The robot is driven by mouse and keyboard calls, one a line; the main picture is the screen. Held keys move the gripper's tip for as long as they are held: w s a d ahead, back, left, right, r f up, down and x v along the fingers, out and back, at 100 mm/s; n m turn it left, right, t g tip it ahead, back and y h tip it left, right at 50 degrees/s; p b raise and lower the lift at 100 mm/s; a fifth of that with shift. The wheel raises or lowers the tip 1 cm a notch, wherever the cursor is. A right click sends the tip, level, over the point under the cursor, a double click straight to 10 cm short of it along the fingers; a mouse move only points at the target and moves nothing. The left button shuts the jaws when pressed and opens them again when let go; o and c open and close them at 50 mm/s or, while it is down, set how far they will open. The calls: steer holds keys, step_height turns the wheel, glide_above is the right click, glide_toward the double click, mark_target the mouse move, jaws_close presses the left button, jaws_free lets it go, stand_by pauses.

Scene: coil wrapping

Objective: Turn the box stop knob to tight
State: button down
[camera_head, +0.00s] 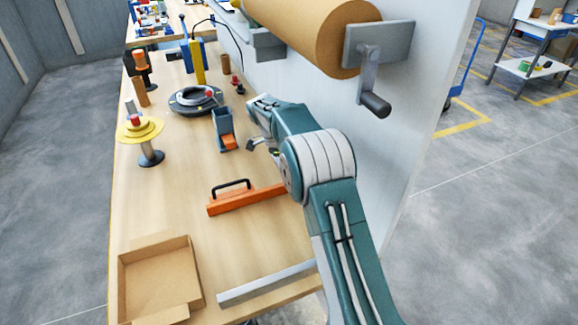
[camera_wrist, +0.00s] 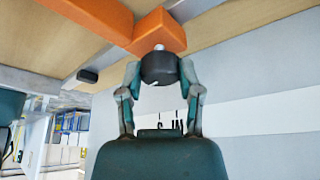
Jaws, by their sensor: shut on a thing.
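The box stop (camera_head: 232,203) is an orange bar with a black handle, lying on the wooden table in the head view. Its right end runs behind my arm. In the wrist view, the orange bar (camera_wrist: 100,14) ends in an orange block (camera_wrist: 160,32). A dark round knob (camera_wrist: 160,74) sits at this block on a short silver shaft. My gripper (camera_wrist: 160,68) is shut on the knob, one finger on each side. No tight or loose mark on the knob can be read. In the head view my arm hides the knob and the grip.
An open cardboard box (camera_head: 125,292) and a grey metal bar (camera_head: 265,284) lie at the near end of the table (camera_head: 165,215). A yellow spool stand (camera_head: 140,130) and a blue-orange tool (camera_head: 224,130) stand farther back. A brown paper roll (camera_head: 310,28) with a crank (camera_head: 370,80) hangs on the white wall.

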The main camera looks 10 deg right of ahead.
steer(key=shift+d+m, duration=0.15)
steer(key=shift+m, duration=0.15)
steer(key=shift+c, duration=1.3)
jaws_free()
steer(key=shift+r, duration=0.1)
steer(key=v, duration=1.1)
steer(key=shift+w+r, duration=0.2)
steer(key=shift+r, duration=0.1)
